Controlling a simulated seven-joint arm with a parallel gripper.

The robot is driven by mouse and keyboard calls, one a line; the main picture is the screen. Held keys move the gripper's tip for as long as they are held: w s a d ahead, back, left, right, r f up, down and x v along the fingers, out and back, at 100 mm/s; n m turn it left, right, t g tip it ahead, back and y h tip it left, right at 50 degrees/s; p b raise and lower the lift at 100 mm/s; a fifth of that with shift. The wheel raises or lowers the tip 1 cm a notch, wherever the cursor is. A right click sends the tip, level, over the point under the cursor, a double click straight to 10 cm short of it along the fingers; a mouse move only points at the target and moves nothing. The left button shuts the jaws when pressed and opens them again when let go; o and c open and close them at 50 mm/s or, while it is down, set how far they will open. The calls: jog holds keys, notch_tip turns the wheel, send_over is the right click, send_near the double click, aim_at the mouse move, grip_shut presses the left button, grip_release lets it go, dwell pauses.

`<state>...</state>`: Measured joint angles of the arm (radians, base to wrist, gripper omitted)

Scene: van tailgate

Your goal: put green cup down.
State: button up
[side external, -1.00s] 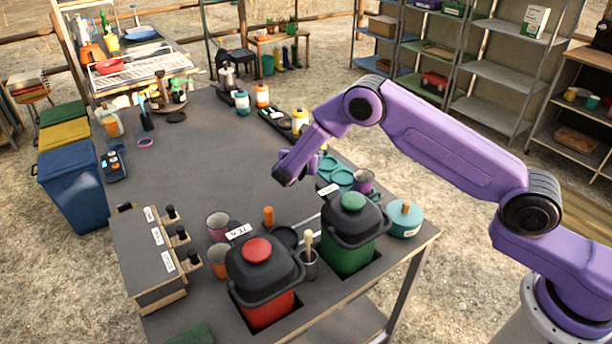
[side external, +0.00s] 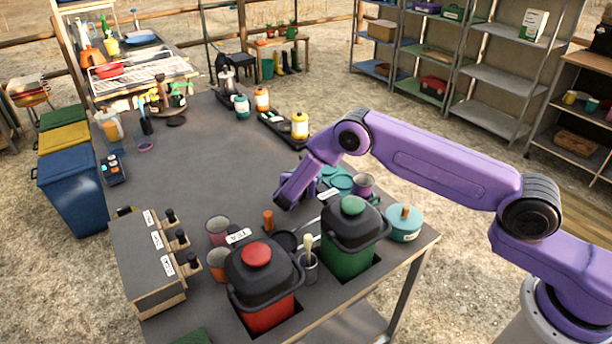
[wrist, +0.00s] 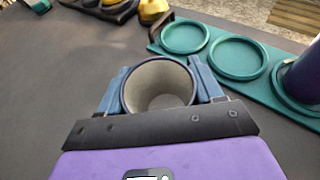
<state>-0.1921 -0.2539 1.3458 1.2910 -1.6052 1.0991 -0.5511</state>
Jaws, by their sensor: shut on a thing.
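My gripper (wrist: 159,88) is shut on a cup (wrist: 160,72) in the wrist view, one finger on each side. The cup has a dark blue rim and a pale grey inside that looks empty. Its outside is mostly hidden, and I see no green on it. In the side view my gripper (side external: 285,203) points down over the grey table, left of the teal holder, and the cup is hidden. I cannot tell whether the cup's base touches the table. The teal holder (wrist: 217,73) has round rings, two of them empty; a purple cup (wrist: 301,77) stands in the right one.
In the side view, a green-bodied canister (side external: 347,262) and a red-bodied canister (side external: 268,312) with black lids stand in front of my gripper. The table's middle (side external: 205,160) is clear.

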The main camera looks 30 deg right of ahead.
jog(key=o, duration=1.1)
jog(key=shift+v, duration=3.8)
jog(key=shift+c, duration=0.3)
